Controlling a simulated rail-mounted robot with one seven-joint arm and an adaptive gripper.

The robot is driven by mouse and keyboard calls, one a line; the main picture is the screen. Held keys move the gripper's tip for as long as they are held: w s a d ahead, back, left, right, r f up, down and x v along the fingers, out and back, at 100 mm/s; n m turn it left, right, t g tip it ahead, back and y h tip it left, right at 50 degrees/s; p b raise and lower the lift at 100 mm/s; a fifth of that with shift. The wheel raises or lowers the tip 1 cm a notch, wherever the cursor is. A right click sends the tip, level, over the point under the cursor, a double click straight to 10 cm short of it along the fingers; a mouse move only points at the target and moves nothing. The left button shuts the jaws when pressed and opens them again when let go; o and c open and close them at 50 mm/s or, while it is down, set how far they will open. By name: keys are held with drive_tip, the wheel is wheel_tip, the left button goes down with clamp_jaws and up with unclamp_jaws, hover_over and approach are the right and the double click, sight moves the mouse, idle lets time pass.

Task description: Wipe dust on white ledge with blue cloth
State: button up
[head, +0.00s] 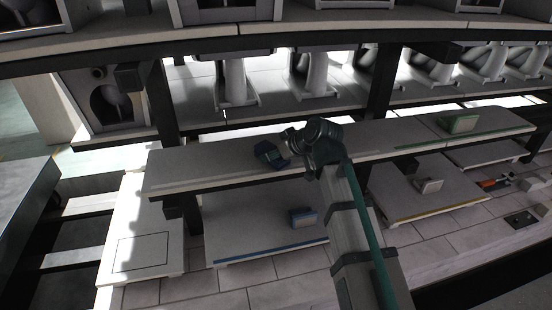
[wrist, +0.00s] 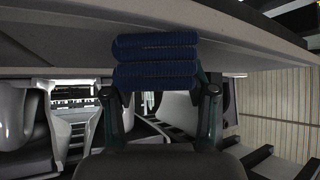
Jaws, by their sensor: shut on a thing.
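A long white ledge (head: 205,170) runs across the middle of the head view; its pale surface also spans the top of the wrist view (wrist: 75,45). My gripper (wrist: 157,82) is shut on a folded, ribbed dark blue cloth (wrist: 155,47), which sits between its two fingers. In the head view my gripper (head: 283,151) is over the left half of the ledge, with the blue cloth (head: 267,154) at its end. The cloth is close to the ledge surface; I cannot tell whether it touches. I cannot make out dust on the ledge.
A green block (head: 459,124) stands by a green strip at the ledge's right. Lower slabs hold a blue block (head: 302,217) and a pale block (head: 429,185). A dark post (head: 381,85) rises behind the ledge. White ware (head: 233,82) stands on the shelf behind.

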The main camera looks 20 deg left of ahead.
sight(279, 159)
drive_tip(key=shift+w+a, duration=0.45)
drive_tip(key=shift+w, duration=0.3)
drive_tip(key=shift+w+a+b, duration=0.2)
drive_tip(key=shift+w+a, duration=0.2)
drive_tip(key=shift+w, duration=0.3)
drive_tip(key=shift+w+a+b, duration=0.25)
drive_tip(key=shift+w+a, duration=0.2)
drive_tip(key=shift+w, duration=0.2)
drive_tip(key=shift+w+a+b, duration=0.2)
drive_tip(key=shift+w+a, duration=0.2)
drive_tip(key=shift+w, duration=0.3)
drive_tip(key=shift+s, duration=0.1)
drive_tip(key=shift+s+d, duration=0.45)
drive_tip(key=shift+s, duration=0.25)
drive_tip(key=shift+s+d, duration=0.4)
drive_tip(key=shift+s, duration=0.25)
drive_tip(key=shift+s+d, duration=0.45)
drive_tip(key=shift+s, duration=0.25)
drive_tip(key=shift+f, duration=0.1)
drive_tip(key=shift+s+d+p, duration=0.15)
drive_tip(key=shift+s+d, duration=0.3)
drive_tip(key=shift+s, duration=0.25)
drive_tip(key=shift+s+d+p, duration=0.15)
drive_tip(key=shift+s+d, duration=0.25)
drive_tip(key=shift+s, duration=0.25)
drive_tip(key=shift+s+d+p, duration=0.15)
drive_tip(key=shift+s+d, duration=0.3)
drive_tip(key=shift+s, duration=0.25)
